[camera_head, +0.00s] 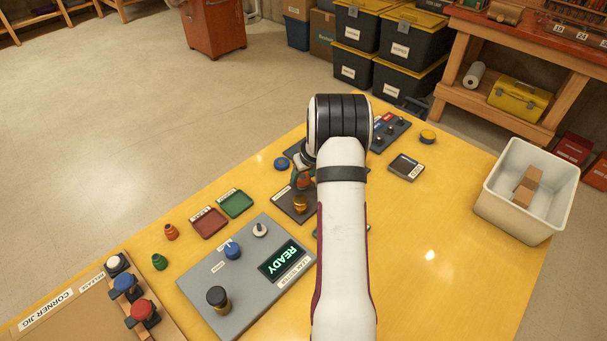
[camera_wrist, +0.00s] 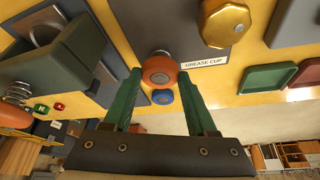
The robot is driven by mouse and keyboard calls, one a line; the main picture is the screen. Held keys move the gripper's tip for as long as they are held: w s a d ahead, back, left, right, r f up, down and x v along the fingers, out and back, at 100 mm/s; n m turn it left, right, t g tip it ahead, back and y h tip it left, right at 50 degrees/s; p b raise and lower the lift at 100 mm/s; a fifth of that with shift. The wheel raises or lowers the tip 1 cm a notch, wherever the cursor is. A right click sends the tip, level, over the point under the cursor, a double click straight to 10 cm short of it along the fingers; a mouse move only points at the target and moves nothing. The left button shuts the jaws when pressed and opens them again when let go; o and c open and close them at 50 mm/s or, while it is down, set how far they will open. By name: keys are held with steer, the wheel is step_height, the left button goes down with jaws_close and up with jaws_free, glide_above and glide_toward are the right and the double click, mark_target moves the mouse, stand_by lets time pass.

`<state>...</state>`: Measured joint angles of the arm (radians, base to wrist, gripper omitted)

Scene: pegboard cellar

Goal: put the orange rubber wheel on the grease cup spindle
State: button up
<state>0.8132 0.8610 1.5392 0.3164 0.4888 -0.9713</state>
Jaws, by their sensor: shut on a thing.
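The orange rubber wheel (camera_wrist: 160,69) is between the two green fingers of my gripper (camera_wrist: 159,76), which is shut on it. In the head view my gripper (camera_head: 302,178) is over the dark plate (camera_head: 287,207), with the orange wheel (camera_head: 304,182) partly hidden by the hand. In the wrist view the plate (camera_wrist: 178,22) carries a GREASE CUP label (camera_wrist: 205,62). A silvery round part (camera_wrist: 160,53), perhaps the spindle, shows just past the wheel. The wheel hides most of it; I cannot tell whether they touch.
A gold knob (camera_wrist: 226,22) stands on the same plate, close to my gripper. A blue round part (camera_head: 281,163) lies on the yellow table just beyond. Red (camera_head: 209,222) and green (camera_head: 236,204) trays and a grey READY panel (camera_head: 233,256) are to the left. A white bin (camera_head: 519,225) stands right.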

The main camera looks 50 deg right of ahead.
steer(key=shift+f, duration=0.85)
stand_by(1.6)
steer(key=o, duration=1.4)
steer(key=shift+o, duration=0.3)
steer(key=shift+o, duration=0.5)
steer(key=shift+r, duration=3.4)
